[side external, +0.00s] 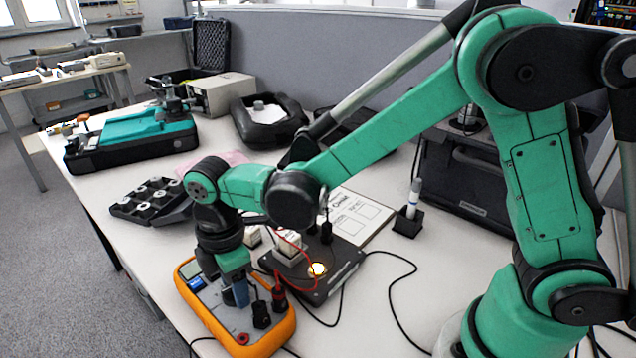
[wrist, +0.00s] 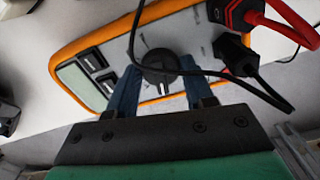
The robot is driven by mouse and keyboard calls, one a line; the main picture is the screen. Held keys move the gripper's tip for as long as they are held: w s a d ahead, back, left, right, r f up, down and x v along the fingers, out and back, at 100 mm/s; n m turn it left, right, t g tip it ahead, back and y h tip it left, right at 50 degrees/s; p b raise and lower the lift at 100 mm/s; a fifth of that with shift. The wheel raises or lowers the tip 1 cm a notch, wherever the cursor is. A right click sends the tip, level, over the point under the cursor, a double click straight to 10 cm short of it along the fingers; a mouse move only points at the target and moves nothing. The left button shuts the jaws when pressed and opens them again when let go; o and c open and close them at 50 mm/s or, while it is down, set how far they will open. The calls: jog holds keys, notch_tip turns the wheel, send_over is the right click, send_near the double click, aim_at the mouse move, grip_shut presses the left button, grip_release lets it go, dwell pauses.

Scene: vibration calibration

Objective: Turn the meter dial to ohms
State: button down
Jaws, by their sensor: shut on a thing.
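The orange-rimmed multimeter (side external: 272,332) lies face up on the table, below my gripper (side external: 238,294). Its display (side external: 191,269) is at the far left end. In the wrist view the grey meter face (wrist: 188,32) carries a round black dial (wrist: 158,62) with a white mark on the side towards my palm. My gripper's blue fingers (wrist: 160,82) stand on either side of the dial and are shut on it. In the side view the fingers hide the dial. A red plug (wrist: 243,12) and a black plug (wrist: 232,52) sit in the meter beside the right finger. The dial's printed labels cannot be read.
A black cable (wrist: 205,72) loops across the meter face near the dial. A dark box with a lit lamp (side external: 317,269) and red lead stands just right of the meter. A pen holder (side external: 408,222), a black compartment tray (side external: 150,200) and a teal device (side external: 135,135) are further back.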

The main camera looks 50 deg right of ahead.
jog(key=shift+m, duration=0.7)
jog(key=m, duration=0.2)
jog(key=shift+m, duration=1.9)
jog(key=shift+c, duration=1.7)
grip_release()
jog(key=shift+r, duration=0.15)
jog(key=shift+r, duration=2.7)
